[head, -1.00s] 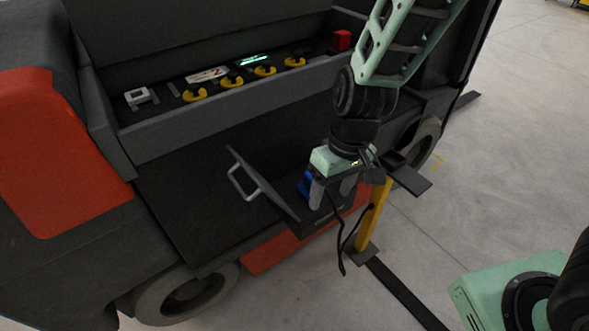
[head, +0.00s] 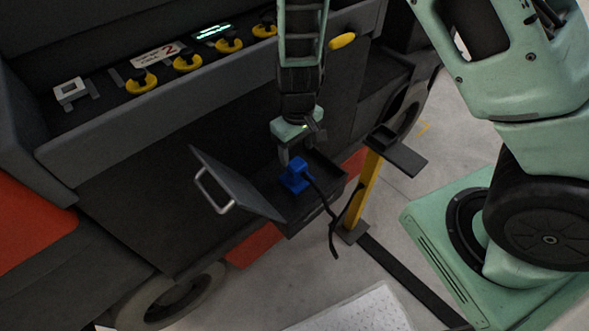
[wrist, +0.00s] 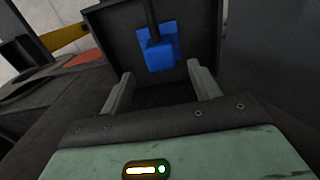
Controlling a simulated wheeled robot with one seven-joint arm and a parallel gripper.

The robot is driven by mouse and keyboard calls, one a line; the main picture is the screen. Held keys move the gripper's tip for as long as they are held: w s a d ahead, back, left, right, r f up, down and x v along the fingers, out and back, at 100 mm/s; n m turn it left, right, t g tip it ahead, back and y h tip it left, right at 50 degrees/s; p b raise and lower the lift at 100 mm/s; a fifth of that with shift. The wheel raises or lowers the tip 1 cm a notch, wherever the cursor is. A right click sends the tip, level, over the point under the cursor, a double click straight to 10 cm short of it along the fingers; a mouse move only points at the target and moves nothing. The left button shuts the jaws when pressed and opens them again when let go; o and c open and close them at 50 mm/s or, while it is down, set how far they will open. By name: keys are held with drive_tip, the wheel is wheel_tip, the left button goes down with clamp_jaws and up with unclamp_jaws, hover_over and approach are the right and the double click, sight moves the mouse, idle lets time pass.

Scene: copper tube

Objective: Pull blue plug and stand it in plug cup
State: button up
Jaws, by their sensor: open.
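The blue plug (head: 296,176) sits in a dark open compartment with a black cable hanging from its front. In the wrist view the plug (wrist: 160,48) is ahead of the fingertips, roughly centred between them and apart from both. My gripper (head: 301,148) is open and empty, just above and behind the plug in the head view. Both fingers of my gripper (wrist: 160,82) show spread in the wrist view. A dark square holder (head: 386,137), which looks like the plug cup, stands on a yellow post to the right of the compartment; its inside is dark.
The compartment's flap (head: 235,185) with a light handle stands open to the left. The yellow post (head: 364,190) rises close to the compartment's right. A ledge with yellow knobs (head: 187,62) lies behind. A pale perforated panel (head: 350,312) shows at the bottom.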

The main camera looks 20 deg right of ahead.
sight(297, 163)
wheel_tip(297, 163, down, 9)
drive_tip(key=b, duration=0.8)
drive_tip(key=shift+p, duration=0.3)
drive_tip(key=shift+c, duration=0.3)
idle(0.8)
drive_tip(key=c, duration=1.2)
drive_tip(key=shift+r+p, duration=2.85)
drive_tip(key=shift+r, duration=0.2)
drive_tip(key=shift+c, duration=0.2)
